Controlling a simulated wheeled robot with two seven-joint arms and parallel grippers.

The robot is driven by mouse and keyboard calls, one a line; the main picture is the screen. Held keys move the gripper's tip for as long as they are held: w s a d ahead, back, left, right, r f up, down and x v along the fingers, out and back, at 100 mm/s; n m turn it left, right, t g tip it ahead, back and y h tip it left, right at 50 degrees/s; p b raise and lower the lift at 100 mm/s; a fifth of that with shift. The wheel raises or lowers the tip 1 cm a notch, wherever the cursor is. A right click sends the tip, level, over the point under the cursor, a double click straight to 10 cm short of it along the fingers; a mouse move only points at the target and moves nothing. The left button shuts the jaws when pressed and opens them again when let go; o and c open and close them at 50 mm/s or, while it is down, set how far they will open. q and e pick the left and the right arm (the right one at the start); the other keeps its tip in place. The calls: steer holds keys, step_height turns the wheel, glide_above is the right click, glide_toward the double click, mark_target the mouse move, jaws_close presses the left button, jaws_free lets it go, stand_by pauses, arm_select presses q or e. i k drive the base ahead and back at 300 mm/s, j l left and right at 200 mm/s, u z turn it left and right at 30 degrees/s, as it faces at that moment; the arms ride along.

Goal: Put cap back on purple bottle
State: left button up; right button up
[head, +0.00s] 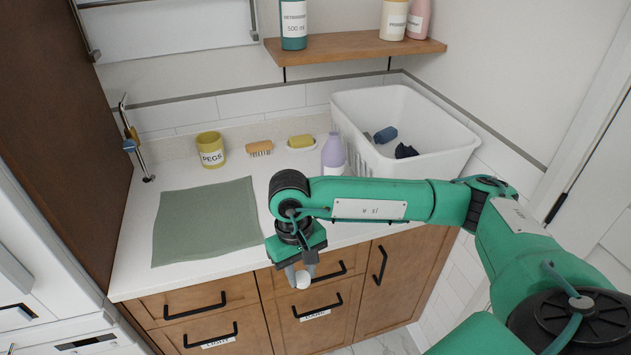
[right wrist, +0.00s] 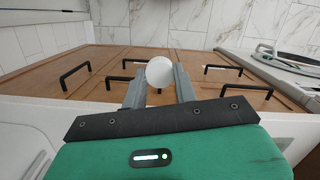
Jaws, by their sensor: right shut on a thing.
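The purple bottle (head: 333,154) stands upright on the white counter near the basket, partly hidden behind my right arm. Its top looks narrow; whether it is capped is too small to tell. My right gripper (head: 300,275) points down in front of the counter's front edge, over the drawer fronts. It is shut on a round white cap (head: 301,280), which also shows between the two fingers in the right wrist view (right wrist: 159,72). The gripper is to the left of and nearer than the bottle. My left gripper is not in view.
On the counter (head: 135,240) are a green cloth (head: 205,222), a yellow pegs cup (head: 211,149), a brush (head: 259,148) and a soap dish (head: 301,145). A white basket (head: 440,165) holding dark cloths is at the right. A wooden shelf (head: 350,47) with bottles hangs above.

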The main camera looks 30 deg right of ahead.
mark_target(333, 154)
steer(key=i+j, duration=0.1)
steer(key=j, duration=1.05)
steer(key=z, duration=1.65)
steer(key=i+j, duration=0.05)
